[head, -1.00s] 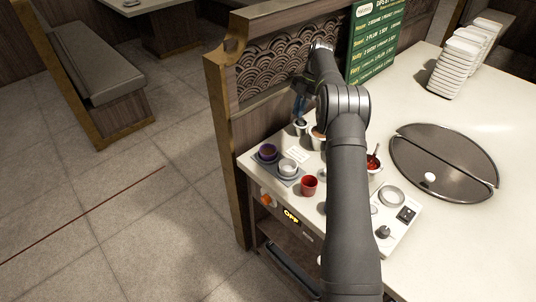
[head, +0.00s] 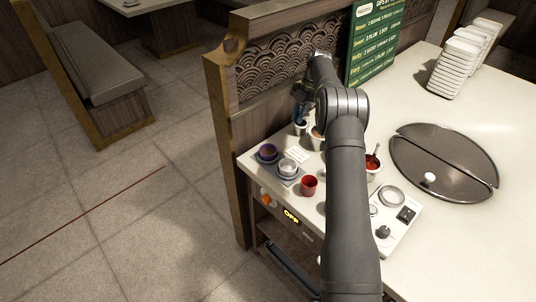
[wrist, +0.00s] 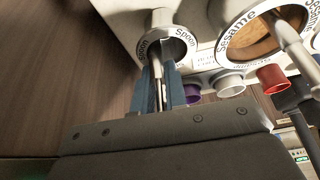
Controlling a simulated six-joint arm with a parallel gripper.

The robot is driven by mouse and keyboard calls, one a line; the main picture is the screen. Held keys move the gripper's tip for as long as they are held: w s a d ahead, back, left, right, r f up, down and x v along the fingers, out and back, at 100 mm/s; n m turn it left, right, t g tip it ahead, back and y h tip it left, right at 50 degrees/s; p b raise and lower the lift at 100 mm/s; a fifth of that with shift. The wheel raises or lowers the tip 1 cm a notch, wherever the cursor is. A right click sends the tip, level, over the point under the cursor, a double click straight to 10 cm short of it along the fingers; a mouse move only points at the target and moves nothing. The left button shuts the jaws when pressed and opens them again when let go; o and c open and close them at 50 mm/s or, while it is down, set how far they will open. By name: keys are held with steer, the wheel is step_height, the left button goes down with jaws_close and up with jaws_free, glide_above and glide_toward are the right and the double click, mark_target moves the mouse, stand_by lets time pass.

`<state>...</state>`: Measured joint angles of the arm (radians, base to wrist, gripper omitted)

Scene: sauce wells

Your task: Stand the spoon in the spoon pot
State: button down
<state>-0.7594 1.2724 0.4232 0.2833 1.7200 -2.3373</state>
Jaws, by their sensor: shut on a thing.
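The spoon pot (wrist: 168,20) is a white pot with "Spoon" on its rim, at the top of the wrist view; in the head view it is the small white pot (head: 300,129) by the wooden partition. My gripper (wrist: 161,82) has blue fingers shut on the spoon (wrist: 157,68), a thin pale handle. The handle points toward the pot's mouth and overlaps it in the wrist view; I cannot tell how deep its end sits. In the head view my gripper (head: 301,106) is just above the pot, and the spoon is not clear.
The sesame pot (wrist: 228,55) stands beside the spoon pot, with a utensil in it. A purple cup (head: 268,152), a white cup (head: 288,167) and a red cup (head: 309,187) stand near the front edge. A red sauce pot (head: 373,172) is right of my arm. The partition (head: 262,125) is close behind.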

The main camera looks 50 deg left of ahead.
steer(key=c, duration=0.7)
jaws_free()
steer(key=shift+r, duration=4.5)
steer(key=shift+f, duration=4.4)
